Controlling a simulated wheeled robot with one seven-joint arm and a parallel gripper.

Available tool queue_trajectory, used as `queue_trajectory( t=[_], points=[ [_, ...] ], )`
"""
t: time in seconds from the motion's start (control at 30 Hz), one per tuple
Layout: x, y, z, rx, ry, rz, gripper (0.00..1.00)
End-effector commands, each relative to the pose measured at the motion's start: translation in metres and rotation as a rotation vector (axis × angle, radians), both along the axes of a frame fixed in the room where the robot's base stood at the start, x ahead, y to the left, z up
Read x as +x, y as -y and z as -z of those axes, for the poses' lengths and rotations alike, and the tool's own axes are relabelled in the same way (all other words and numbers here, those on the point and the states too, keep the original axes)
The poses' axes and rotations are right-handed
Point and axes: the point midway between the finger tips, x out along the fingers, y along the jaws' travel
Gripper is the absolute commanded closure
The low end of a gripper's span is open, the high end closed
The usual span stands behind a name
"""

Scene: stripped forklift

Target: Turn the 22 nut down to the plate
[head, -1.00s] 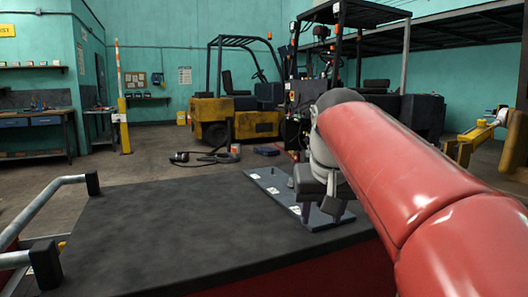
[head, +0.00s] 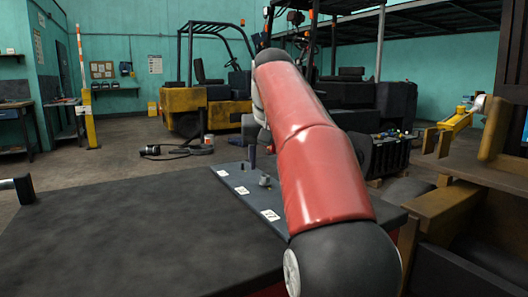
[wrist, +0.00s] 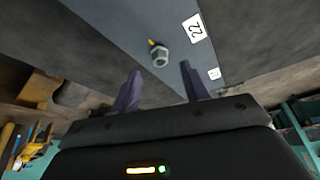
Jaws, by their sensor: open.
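The plate (head: 236,182) is a long dark grey strip with white number labels, lying on the bench top. A grey hex nut (wrist: 160,58) stands on it beside the label marked 22 (wrist: 195,28) in the wrist view, with a small yellow mark next to it. A small grey nut or bolt (head: 264,181) shows on the plate in the head view. My gripper (wrist: 160,84) is open and empty, its two dark fingers apart. The nut appears just past the fingertips and between their lines. How far the nut is from the plate surface cannot be told. My arm hides most of the gripper in the head view.
The dark bench top (head: 130,230) is clear left of the plate. A grey rail end (head: 20,186) is at the left edge. Brown seat-like parts (head: 445,215) stand close on the right. A yellow forklift (head: 200,100) and a cable on the floor (head: 175,150) are behind.

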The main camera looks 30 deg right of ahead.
Motion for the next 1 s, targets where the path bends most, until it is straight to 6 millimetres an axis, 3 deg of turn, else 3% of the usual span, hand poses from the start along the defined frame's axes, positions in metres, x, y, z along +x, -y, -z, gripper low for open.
queue_trajectory(
  t=[0.03, 0.23, 0.63, 1.0],
  points=[
    [0.003, 0.001, 0.011, 0.001, -0.002, 0.000, 0.55],
    [0.012, 0.004, 0.032, 0.000, 0.000, 0.001, 0.55],
    [0.015, 0.005, 0.039, 0.000, 0.001, 0.001, 0.55],
    [0.015, 0.005, 0.038, 0.000, 0.001, 0.001, 1.00]
  ],
)
